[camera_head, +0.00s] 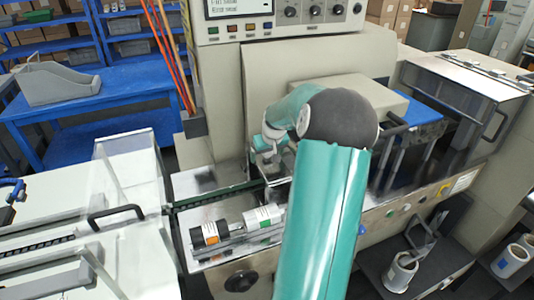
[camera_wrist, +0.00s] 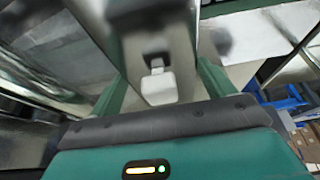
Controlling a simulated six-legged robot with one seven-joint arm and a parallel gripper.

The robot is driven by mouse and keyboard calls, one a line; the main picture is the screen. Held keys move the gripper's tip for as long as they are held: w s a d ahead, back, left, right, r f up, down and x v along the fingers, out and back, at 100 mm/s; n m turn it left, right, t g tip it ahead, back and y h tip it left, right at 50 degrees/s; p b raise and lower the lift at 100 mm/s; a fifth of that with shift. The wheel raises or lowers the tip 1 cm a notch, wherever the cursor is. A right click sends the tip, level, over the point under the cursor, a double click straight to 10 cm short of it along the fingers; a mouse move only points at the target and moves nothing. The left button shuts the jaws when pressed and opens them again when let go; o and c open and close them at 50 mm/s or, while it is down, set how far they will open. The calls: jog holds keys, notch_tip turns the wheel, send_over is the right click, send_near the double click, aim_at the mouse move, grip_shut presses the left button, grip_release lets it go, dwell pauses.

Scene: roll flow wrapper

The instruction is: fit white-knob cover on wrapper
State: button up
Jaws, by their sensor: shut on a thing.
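The wrapper (camera_head: 310,62) is a large beige machine across the middle of the head view, with a metal deck in front. My gripper (camera_head: 265,152) is low over this deck, partly hidden by my own arm. In the wrist view, my gripper (camera_wrist: 165,85) has its two green fingers on either side of a white knob (camera_wrist: 158,89). The knob belongs to a grey metallic cover (camera_wrist: 148,35) with a dark square patch by the knob. My gripper is shut on the cover. In the head view the cover is mostly hidden, and I cannot tell whether it touches the wrapper.
A clear guard with a black handle (camera_head: 116,213) stands at left, and another guard (camera_head: 465,85) at right. Several white rolls (camera_head: 510,261) sit on a lower shelf.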

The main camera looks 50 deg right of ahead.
jog(key=o, duration=1.8)
jog(key=shift+o, duration=0.2)
jog(key=v, duration=1.3)
jog(key=shift+r, duration=0.35)
jog(key=shift+s+a, duration=0.15)
